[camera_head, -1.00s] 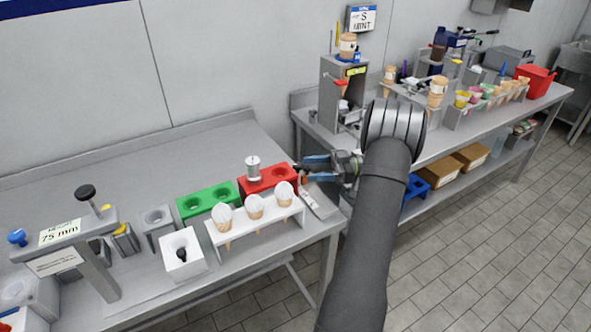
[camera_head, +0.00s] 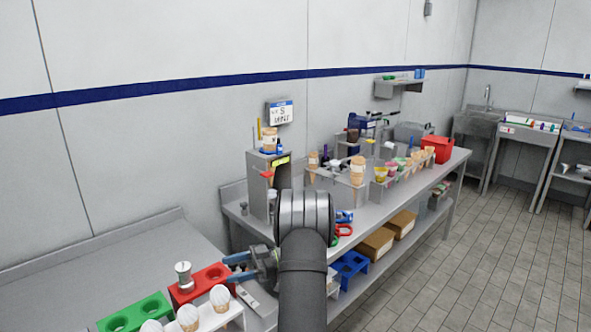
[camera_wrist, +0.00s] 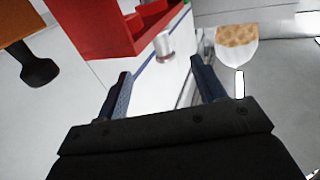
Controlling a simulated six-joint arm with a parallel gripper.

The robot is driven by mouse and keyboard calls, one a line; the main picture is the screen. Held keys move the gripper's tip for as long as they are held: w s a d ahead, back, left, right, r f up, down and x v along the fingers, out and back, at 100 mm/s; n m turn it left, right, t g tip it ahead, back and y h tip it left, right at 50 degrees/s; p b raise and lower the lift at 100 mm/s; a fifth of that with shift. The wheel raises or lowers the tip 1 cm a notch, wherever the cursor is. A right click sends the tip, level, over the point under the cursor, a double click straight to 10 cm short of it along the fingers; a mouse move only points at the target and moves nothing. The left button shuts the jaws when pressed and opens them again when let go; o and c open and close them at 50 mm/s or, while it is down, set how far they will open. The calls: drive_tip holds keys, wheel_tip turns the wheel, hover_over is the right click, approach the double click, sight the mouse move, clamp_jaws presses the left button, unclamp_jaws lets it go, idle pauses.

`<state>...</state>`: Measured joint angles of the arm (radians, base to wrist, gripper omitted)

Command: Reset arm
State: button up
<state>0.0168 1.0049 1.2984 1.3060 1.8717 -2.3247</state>
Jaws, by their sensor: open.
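My gripper (camera_head: 240,267) is at the lower middle of the head view, above the right end of the near table. Its two blue fingers point left and are apart, with nothing between them. In the wrist view my gripper (camera_wrist: 160,85) also shows open and empty. My arm rises from the bottom edge of the head view. The red block (camera_head: 213,274) stands just left of the fingertips, with a metal cup (camera_head: 184,275) at its left part. A white rack (camera_head: 235,311) with several white-wrapped cones (camera_head: 220,297) stands in front of the red block.
A green block (camera_head: 150,307) stands left of the red one. The back bench (camera_head: 395,210) carries a grey dispenser (camera_head: 262,185), cones, cups and a red bin (camera_head: 437,148). Blue trays (camera_head: 350,264) and brown boxes (camera_head: 376,244) sit on its lower shelf. The floor at right is clear.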

sight(193, 281)
drive_tip(key=x, duration=1.1)
drive_tip(key=shift+s+a+r, duration=0.1)
drive_tip(key=shift+a, duration=0.2)
drive_tip(key=shift+r, duration=0.1)
drive_tip(key=shift+d, duration=0.1)
drive_tip(key=shift+d, duration=0.25)
drive_tip(key=v, duration=1.7)
drive_tip(key=x, duration=1.7)
drive_tip(key=shift+a, duration=0.25)
wheel_tip(193, 281, up, 10)
drive_tip(key=shift+r, duration=0.25)
